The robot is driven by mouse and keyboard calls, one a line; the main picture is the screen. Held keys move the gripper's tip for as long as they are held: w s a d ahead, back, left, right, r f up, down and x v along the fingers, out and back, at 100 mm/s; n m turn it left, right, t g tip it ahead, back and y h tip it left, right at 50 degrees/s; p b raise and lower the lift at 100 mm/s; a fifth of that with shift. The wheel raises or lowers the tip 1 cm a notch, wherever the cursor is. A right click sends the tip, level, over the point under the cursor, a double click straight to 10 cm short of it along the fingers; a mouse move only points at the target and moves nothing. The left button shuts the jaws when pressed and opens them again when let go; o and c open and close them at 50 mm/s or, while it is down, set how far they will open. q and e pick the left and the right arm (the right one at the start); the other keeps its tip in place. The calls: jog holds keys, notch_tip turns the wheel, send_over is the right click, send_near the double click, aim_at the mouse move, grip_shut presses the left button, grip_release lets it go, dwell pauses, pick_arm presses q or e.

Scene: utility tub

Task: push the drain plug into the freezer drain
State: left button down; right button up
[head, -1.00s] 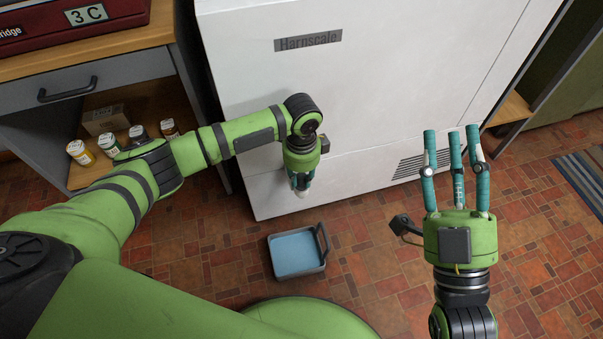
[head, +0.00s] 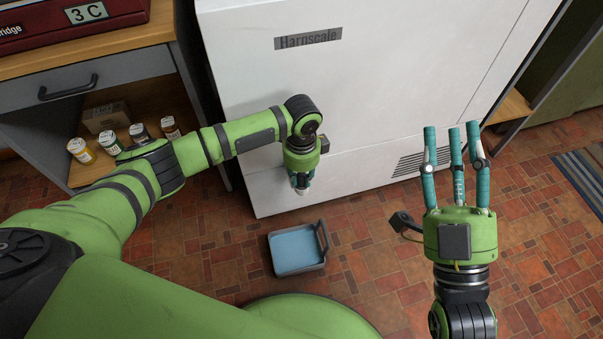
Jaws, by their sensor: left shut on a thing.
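The white freezer (head: 370,80) stands at the top middle, its lower front facing me. My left gripper (head: 301,184) points down close to the freezer's lower front. Its teal fingers are shut on a small pale piece, the drain plug (head: 302,191), which is mostly hidden by the fingers. I cannot make out the drain opening; the gripper and wrist cover that part of the front. My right gripper (head: 456,132) is open and empty, fingers pointing up the picture, right of the freezer's lower front and well away from the plug.
A grey tray with a blue inside (head: 295,250) lies on the brick-patterned floor just below my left gripper. A workbench (head: 110,70) with a shelf of several small jars stands at the left. A striped rug (head: 585,180) lies far right. The floor between tray and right arm is clear.

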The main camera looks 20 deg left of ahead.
pick_arm(q)
jog(key=shift+f, duration=0.1)
dwell(0.5)
jog(key=c, duration=1)
grip_release()
